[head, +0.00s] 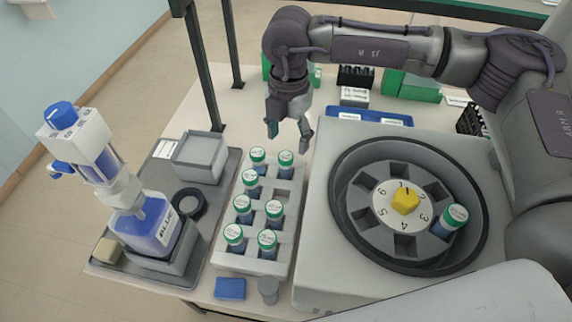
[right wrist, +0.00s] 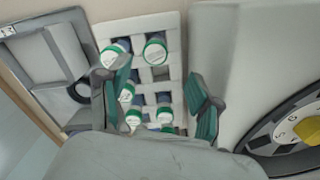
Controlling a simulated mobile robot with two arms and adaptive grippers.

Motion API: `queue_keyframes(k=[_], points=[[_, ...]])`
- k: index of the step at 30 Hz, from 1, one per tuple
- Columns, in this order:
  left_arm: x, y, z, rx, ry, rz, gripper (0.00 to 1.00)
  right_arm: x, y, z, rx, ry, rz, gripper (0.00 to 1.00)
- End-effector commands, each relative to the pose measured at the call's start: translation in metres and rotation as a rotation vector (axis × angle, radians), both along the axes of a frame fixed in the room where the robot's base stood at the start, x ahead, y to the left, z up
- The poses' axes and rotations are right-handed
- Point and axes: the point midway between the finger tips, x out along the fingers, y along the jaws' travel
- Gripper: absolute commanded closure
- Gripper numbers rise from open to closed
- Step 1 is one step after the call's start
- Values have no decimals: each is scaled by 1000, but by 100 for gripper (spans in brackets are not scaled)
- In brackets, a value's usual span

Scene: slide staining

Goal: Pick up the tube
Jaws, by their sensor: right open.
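Several tubes with green-rimmed white caps stand in a white rack (head: 284,190) at the middle of the table. Two of them, a back-left tube (head: 258,155) and a back-right tube (head: 286,160), are at the rack's far end. Another tube (head: 453,218) sits in a slot of the round grey rotor. My right gripper (head: 289,133) is open and empty, pointing down just above and behind the rack's far end. In the right wrist view the rack (right wrist: 172,20) and its tubes show between and beyond the open fingers (right wrist: 157,95). My left gripper is not in view.
A centrifuge-like machine (head: 322,250) with a yellow knob (head: 405,200) stands right of the rack. A blue-labelled bottle (head: 155,228) and a grey container (head: 200,158) stand on a tray at left. A blue block (head: 230,288) lies in front.

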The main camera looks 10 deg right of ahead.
Motion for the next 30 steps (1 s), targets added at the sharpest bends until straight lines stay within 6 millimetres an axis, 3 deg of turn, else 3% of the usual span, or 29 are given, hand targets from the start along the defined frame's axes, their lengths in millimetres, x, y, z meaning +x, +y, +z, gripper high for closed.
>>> queue_keyframes(k=[3,11,19,28,30], points=[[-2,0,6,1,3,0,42,0,0,-18,-1,3,-1,36],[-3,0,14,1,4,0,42,2,1,-37,0,1,0,36],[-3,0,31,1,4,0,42,7,3,-76,-1,1,-1,36],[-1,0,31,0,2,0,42,7,3,-84,1,-1,-1,36],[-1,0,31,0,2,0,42,7,3,-84,1,-1,-1,44]])
